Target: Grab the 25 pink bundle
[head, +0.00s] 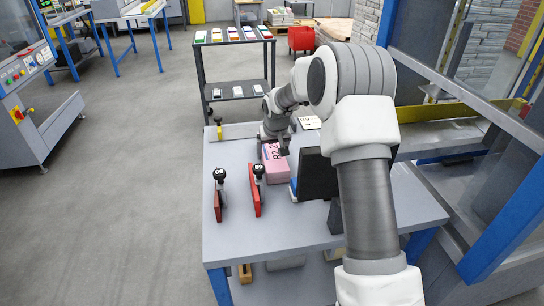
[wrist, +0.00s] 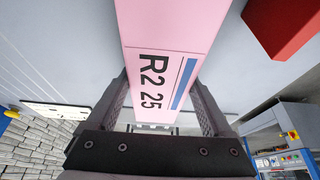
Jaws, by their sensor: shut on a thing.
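The pink bundle (head: 277,167) rests on or just above the grey table in the head view, left of the dark monitor-like block. In the wrist view the pink bundle (wrist: 165,40) runs from the top down between the fingers, with "R2 25" and a blue stripe on its face. My gripper (wrist: 162,112) has a finger on each side of the bundle and is shut on it. In the head view my gripper (head: 274,147) is at the bundle's far end, partly hidden by my arm. Whether the bundle touches the table is hard to tell.
Two red upright plates with black knobs (head: 255,190) (head: 219,195) stand on the table (head: 235,235) left of the bundle. A dark block (head: 318,172) stands close on the right. A dark shelf cart (head: 236,75) is behind. The floor at left is clear.

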